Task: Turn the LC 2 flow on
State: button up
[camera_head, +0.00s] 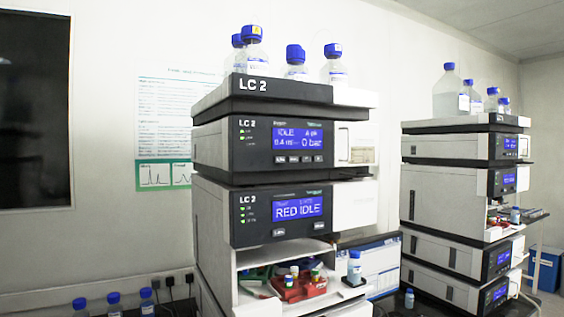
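The LC 2 stack (278,87) stands in the middle of the head view, labelled "LC 2" on its top tray. Its upper module has a blue display (298,139) reading "IDLE" and "0 bar", with a flow figure that looks like 0.4 ml. A row of small buttons (298,159) sits under that display. Green indicator lights (242,130) show on the left of both panels. My gripper is not in view.
Several blue-capped bottles (296,62) stand on top of the stack. An open bay below holds a red vial tray (290,290). A small bottle (354,268) stands on a ledge beside it. A second stack (450,185) stands at right. More bottles (113,303) are at lower left.

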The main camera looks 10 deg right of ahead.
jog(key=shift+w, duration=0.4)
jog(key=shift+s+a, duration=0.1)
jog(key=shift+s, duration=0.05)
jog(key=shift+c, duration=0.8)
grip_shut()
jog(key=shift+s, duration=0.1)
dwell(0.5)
